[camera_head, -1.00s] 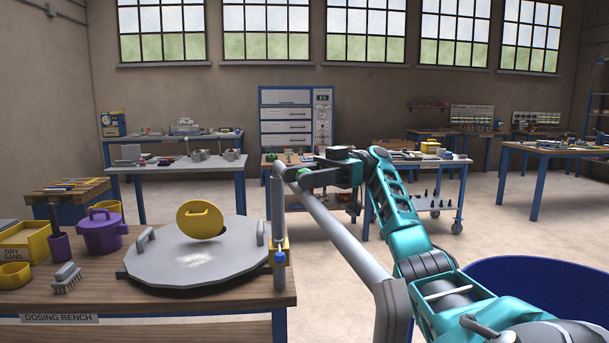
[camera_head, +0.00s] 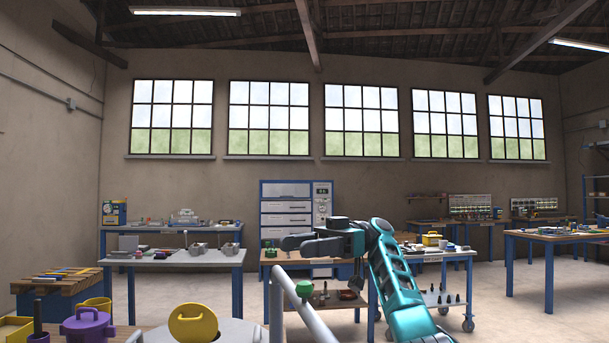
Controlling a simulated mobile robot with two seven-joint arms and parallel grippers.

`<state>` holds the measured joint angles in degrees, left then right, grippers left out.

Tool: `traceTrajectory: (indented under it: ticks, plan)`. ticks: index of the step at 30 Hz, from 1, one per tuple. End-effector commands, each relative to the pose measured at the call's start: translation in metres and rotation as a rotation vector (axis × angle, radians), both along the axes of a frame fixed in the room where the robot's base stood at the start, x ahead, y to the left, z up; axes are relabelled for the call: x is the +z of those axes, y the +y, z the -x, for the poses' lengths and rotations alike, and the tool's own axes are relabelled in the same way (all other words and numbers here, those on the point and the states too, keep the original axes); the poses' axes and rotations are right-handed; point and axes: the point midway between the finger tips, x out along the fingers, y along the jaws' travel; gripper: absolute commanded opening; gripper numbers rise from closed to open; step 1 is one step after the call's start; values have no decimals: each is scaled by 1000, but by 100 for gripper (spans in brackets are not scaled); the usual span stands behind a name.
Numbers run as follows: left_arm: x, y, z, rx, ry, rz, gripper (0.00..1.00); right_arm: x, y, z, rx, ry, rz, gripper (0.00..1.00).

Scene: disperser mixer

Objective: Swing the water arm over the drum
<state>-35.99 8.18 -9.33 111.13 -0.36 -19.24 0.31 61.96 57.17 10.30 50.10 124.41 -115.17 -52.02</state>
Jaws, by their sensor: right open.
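The water arm (camera_head: 312,315) is a grey pipe at the bottom centre. It runs from beside an upright grey post (camera_head: 276,312) down and right out of the picture. A green knob (camera_head: 304,288) shows at the pipe, near its upper end. My right gripper (camera_head: 297,243), dark grey on a teal arm, is open with its fingers pointing left. In the picture it is above the pipe and knob, with a visible gap and nothing in its jaws. The drum is out of view. My left gripper is not in view.
Behind stand a grey worktable (camera_head: 180,258), a blue cabinet (camera_head: 286,205) and a wheeled cart (camera_head: 445,300).

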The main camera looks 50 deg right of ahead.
Motion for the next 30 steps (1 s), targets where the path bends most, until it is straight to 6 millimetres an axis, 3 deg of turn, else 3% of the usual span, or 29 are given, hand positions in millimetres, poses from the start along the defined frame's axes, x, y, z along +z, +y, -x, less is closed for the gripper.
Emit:
traceTrajectory:
  ticks: [1,13,30]
  plan:
    - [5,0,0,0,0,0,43,15,0,1,-1,-5,0,59]
    - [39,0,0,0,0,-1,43,101,0,1,-1,-3,1,59]
    - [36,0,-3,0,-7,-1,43,124,0,0,0,2,2,59]
